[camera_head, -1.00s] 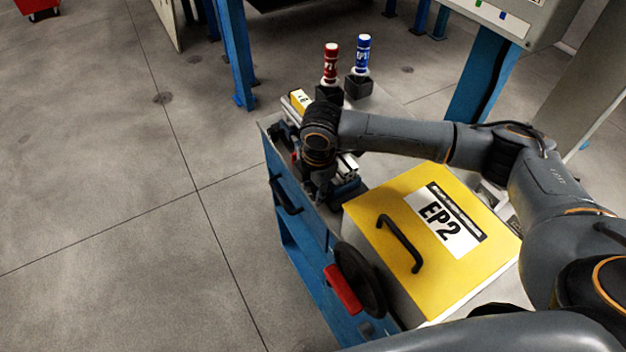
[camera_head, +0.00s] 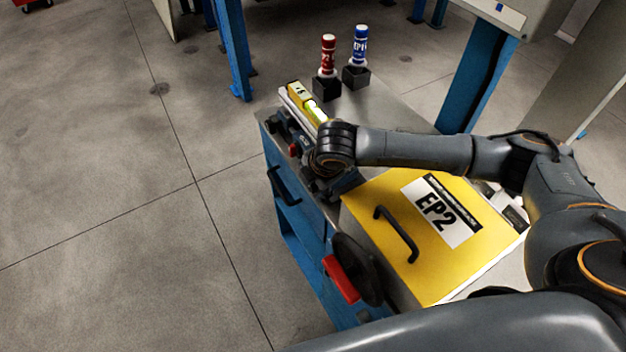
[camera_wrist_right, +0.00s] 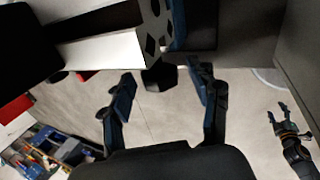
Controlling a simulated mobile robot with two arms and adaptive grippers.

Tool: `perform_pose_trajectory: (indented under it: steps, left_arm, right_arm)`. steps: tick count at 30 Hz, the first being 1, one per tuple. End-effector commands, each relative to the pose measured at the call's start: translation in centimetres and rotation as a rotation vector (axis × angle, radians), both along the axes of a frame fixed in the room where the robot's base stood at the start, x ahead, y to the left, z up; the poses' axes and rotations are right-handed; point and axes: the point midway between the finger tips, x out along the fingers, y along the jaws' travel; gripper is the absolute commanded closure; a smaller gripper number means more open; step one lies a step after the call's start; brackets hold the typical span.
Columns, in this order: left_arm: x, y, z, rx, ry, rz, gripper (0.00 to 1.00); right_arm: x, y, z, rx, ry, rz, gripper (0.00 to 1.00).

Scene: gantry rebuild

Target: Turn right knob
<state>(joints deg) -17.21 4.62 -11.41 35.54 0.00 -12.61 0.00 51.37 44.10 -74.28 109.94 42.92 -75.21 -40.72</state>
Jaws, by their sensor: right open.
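In the head view my right gripper (camera_head: 322,184) points down at the cart's left edge, mostly hidden under the wrist. The knob cannot be made out there. My left gripper (camera_wrist_right: 283,116) shows small at the right of the wrist view, its fingers apart and empty.
The cart (camera_head: 390,112) carries a yellow EP2 box (camera_head: 372,213) with a black handle, a yellow level (camera_head: 305,98), and red (camera_head: 328,55) and blue (camera_head: 360,45) bottles in black holders. A black handwheel (camera_head: 357,268) with a red grip juts from the side. Floor at left is clear.

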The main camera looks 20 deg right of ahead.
Motion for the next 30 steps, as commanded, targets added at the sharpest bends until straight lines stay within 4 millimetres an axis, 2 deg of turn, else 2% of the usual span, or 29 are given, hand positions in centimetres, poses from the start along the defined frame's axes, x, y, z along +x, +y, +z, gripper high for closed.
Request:
perform_pose_trajectory:
  steps: [5,8,15,21,25,30]
  left_arm:
    - [0.1,0.0,0.0,0.0,-0.002,0.0,0.4]
    - [0.1,0.0,0.0,0.0,-0.001,0.0,0.4]
    - [0.0,-0.1,0.0,-0.001,0.0,0.0,0.4]
    - [0.0,-0.1,0.0,-0.001,0.0,0.0,0.4]
    - [0.0,-0.1,0.0,-0.001,0.0,0.0,0.4]
    - [0.0,-0.1,0.0,-0.001,0.0,0.0,0.4]
  right_arm:
    - [-0.1,0.0,0.5,0.0,-0.001,0.0,0.39]
    - [-0.5,-0.1,1.6,0.001,-0.002,0.0,0.39]
    - [-2.3,-0.4,6.3,0.001,-0.004,0.001,0.39]
    - [-3.6,-0.6,9.6,0.002,-0.003,0.0,0.39]
    - [-4.1,-0.7,10.8,0.001,-0.001,0.0,0.39]
    - [-4.3,-0.7,11.2,-0.001,0.0,0.0,0.39]
